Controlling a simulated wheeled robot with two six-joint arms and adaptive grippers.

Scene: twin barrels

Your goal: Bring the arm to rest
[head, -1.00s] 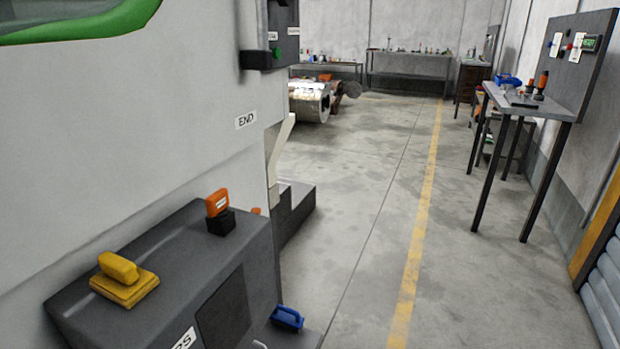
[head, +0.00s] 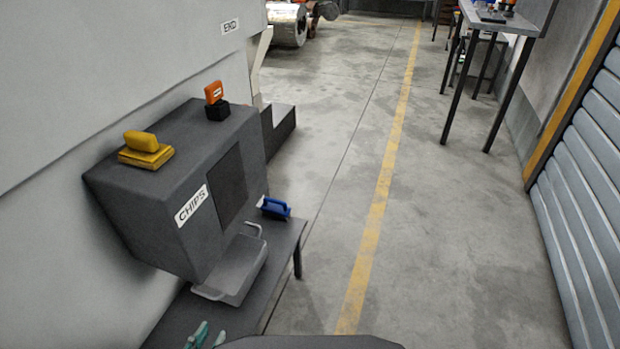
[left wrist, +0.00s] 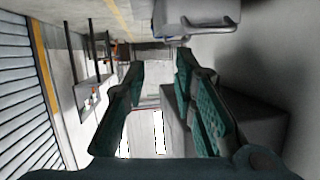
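My left gripper (head: 205,337) shows at the bottom edge of the head view, only its teal fingertips, above or beside the dark low table (head: 180,317). In the left wrist view my left gripper (left wrist: 158,62) has its two teal fingers apart with nothing between them. A grey tray with handles (head: 238,272) sits on the low table just beyond the fingertips, below the dark CHIPS box (head: 150,215). A grey tray-like shape also shows at the top of the left wrist view (left wrist: 195,18). My right gripper is not in view.
A yellow-handled block (head: 146,152) and an orange-handled item (head: 214,94) stand on the box. A blue-handled brush (head: 274,207) lies near the low table's right edge. Open floor with a yellow line (head: 372,230) runs right of it, to a ribbed shutter (head: 590,190).

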